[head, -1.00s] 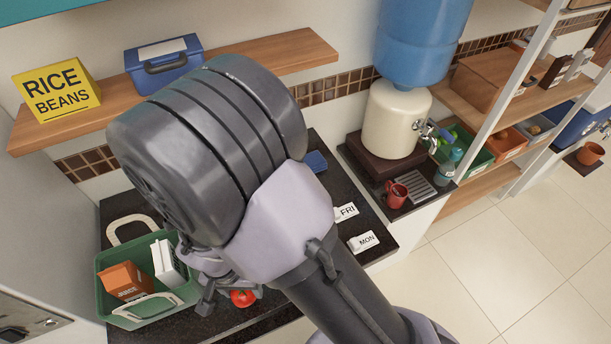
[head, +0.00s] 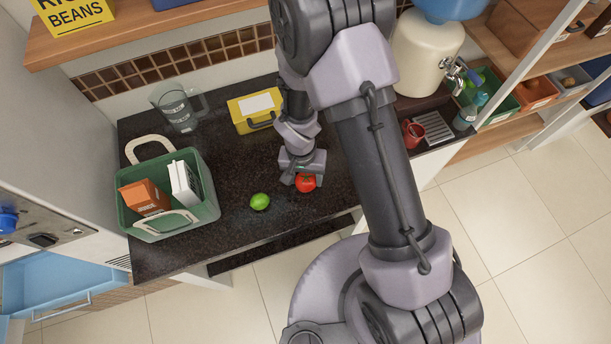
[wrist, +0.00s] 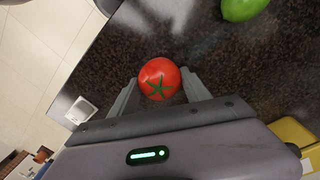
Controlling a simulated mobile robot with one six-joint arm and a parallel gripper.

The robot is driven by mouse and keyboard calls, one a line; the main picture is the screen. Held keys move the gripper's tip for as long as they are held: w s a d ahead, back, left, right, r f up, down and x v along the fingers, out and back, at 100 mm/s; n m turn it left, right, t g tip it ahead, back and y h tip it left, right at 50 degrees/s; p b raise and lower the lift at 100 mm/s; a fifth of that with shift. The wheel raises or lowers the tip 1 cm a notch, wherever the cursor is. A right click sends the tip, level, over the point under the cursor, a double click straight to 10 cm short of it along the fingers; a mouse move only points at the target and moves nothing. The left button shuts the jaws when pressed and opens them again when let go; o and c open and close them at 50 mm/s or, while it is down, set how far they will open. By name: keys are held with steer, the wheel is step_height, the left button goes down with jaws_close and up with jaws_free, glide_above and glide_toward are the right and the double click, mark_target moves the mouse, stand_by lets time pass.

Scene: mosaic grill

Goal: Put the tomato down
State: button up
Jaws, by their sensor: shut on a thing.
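The red tomato (head: 306,183) with a green star-shaped stem is at my gripper (head: 302,179), over the dark counter (head: 235,235). In the wrist view the tomato (wrist: 158,77) sits between the two fingers of my gripper (wrist: 161,90), which is shut on it. The tomato is at or just above the counter surface; I cannot tell whether it touches. Part of it is hidden by my gripper in the head view.
A green lime (head: 260,202) lies left of the tomato. A green basket (head: 212,208) with cartons stands further left. A yellow box (head: 245,103) and a clear jug (head: 180,108) stand behind. Bare counter lies around the tomato; its front edge is near.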

steer(key=o, duration=1.4)
steer(key=shift+o, duration=0.2)
